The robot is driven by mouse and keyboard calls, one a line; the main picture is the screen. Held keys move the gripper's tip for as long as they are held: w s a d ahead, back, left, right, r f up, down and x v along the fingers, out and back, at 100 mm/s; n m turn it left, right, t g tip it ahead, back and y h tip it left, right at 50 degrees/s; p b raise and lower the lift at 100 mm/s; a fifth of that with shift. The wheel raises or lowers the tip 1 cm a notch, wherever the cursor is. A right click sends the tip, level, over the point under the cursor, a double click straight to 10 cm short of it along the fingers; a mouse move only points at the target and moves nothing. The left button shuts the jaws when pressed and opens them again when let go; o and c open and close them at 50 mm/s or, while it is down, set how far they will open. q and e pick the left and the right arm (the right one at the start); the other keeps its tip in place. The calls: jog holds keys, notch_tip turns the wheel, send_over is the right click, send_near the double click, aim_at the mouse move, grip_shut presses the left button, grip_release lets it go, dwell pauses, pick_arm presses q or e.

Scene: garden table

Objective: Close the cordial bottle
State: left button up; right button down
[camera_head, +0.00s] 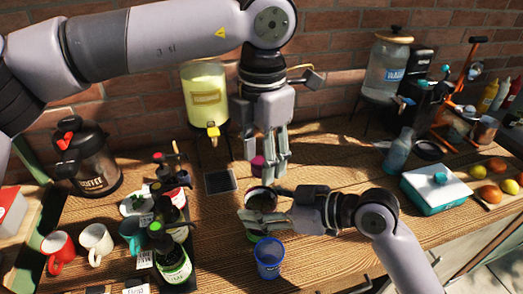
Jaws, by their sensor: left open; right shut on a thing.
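My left gripper (270,172) points down, open, above the middle of the table. A small magenta thing (257,161) shows beside its fingers; I cannot tell whether it touches them. Just below, my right gripper (248,220) reaches in from the right and is shut on a round vessel with a dark top (261,197). The gripper hides much of the vessel, and a bit of green shows beneath. I cannot tell whether this is the cordial bottle. A dark green bottle with a white label (175,266) and a red-labelled bottle (172,195) stand at the left.
A blue cup (268,258) stands just in front of my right gripper. A yellow drink dispenser (205,95), coffee pot (88,160) and mugs (96,243) are at the left. A teal box (435,188) and blue bottle (398,152) are at the right.

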pick_arm(q)
jog(key=shift+c, duration=0.5)
grip_shut()
jog(key=shift+o, duration=1.2)
grip_release()
notch_tip(320, 180, up, 12)
